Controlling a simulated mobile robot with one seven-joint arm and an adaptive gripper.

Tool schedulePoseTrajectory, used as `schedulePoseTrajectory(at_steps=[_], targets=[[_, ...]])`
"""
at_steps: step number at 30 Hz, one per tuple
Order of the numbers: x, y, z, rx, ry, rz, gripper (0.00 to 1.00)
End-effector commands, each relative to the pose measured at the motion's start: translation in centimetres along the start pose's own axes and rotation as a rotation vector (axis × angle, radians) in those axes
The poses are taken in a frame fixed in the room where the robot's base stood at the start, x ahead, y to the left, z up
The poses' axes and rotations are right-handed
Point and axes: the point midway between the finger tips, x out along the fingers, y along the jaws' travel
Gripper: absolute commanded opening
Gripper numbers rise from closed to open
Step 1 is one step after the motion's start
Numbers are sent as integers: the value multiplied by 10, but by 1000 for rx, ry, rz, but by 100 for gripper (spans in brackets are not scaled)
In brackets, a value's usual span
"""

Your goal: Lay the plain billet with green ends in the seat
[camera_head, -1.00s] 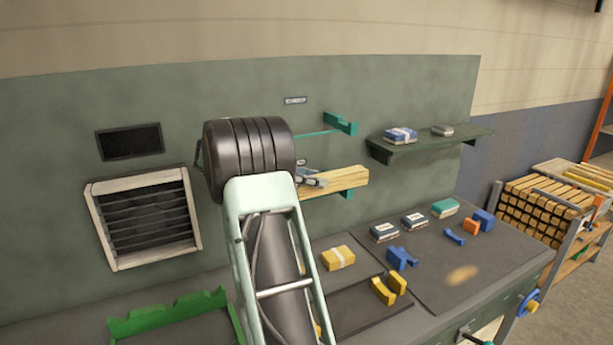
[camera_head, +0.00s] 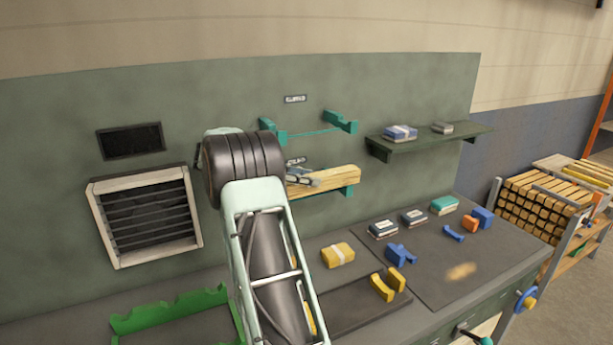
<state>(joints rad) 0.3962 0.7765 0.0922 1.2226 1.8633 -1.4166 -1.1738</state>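A plain pale wooden billet (camera_head: 335,181) lies lengthwise along the green wall panel, at a lower teal bracket (camera_head: 348,190). I cannot make out green on its visible right end; its left part is hidden behind my arm. My gripper (camera_head: 303,178) is at the billet's left part, its grey fingers across the wood, and appears shut on it. Whether the billet touches the bracket is unclear. Above it, an upper pair of teal brackets, left (camera_head: 273,131) and right (camera_head: 341,122), is empty, with a thin teal line between them. Which bracket pair is the seat is not marked legibly.
A wall shelf (camera_head: 430,142) with small packs juts out at right. The bench below holds a yellow pack (camera_head: 338,255), yellow blocks (camera_head: 388,286), blue blocks (camera_head: 400,256) and a green rack (camera_head: 170,314). A stack of timber (camera_head: 545,205) stands far right.

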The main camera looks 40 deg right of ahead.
Motion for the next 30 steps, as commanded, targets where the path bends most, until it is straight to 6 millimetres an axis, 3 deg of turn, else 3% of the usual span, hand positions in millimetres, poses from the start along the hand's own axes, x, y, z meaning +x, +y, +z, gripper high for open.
schedulePoseTrajectory(at_steps=[5, 15, 20, 30], targets=[[0, 0, 0, 0, -1, 0, 49], [-2, 0, -3, 3, -1, -1, 49], [-27, -1, -3, 2, -1, -4, 49], [-98, -1, -3, 2, -1, -3, 49]])
